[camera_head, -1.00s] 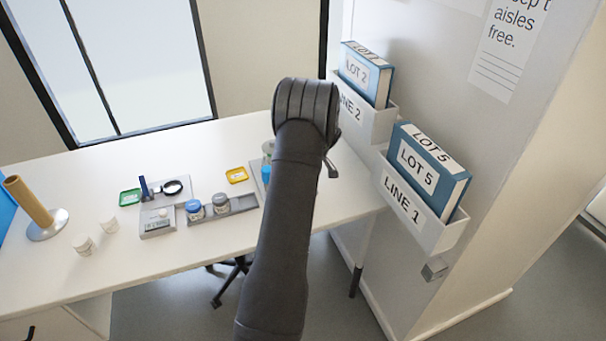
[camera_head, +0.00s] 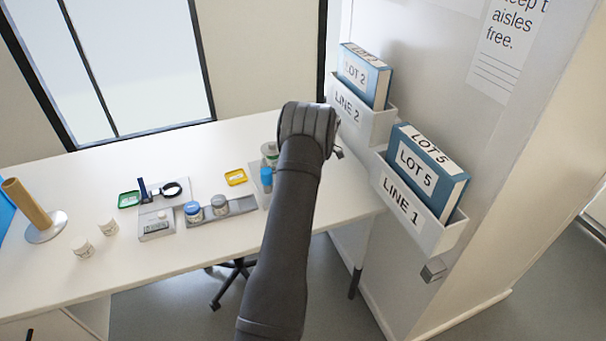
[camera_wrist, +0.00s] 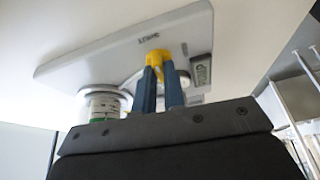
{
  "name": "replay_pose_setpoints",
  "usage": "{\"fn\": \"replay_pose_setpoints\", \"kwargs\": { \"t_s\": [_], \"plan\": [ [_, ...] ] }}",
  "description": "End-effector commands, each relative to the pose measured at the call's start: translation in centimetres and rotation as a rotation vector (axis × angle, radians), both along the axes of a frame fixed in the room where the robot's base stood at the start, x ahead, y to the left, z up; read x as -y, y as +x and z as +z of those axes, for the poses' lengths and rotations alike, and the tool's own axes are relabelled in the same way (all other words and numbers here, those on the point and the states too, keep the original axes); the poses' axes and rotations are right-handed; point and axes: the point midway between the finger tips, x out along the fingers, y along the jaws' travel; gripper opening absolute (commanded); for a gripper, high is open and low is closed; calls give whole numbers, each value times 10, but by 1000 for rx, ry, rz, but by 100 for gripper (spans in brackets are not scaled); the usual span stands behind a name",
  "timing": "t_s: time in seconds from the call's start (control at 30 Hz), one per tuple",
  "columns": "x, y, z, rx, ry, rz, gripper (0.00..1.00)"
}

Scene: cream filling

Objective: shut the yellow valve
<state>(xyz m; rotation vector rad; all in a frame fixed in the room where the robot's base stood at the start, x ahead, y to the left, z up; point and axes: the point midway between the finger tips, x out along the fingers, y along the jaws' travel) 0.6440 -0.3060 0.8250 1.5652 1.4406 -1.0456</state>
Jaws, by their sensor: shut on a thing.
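The yellow valve (camera_wrist: 155,58) shows in the wrist view, against a pale plate (camera_wrist: 105,60) with small printed labels. My gripper (camera_wrist: 158,76) reaches it with two blue fingers, which are shut on its yellow handle. The fingers cover part of the valve, so its exact turn angle is hard to tell. In the head view my dark arm hides the valve and the fingertips.
A clear jar with a green band (camera_wrist: 103,107) stands close beside the fingers; a similar jar (camera_head: 270,150) and a blue object (camera_head: 266,179) show beside my arm. A yellow tray (camera_head: 236,177) and lidded jars (camera_head: 194,212) lie left. Wall bins (camera_head: 425,222) stand right.

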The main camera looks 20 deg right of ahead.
Motion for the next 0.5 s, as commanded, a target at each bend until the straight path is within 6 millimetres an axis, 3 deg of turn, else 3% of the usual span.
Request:
{"fn": "replay_pose_setpoints", "kwargs": {
  "t_s": [0.5],
  "plan": [
    [0, 1, 0, 1, 0, 100, 0]
  ]
}}
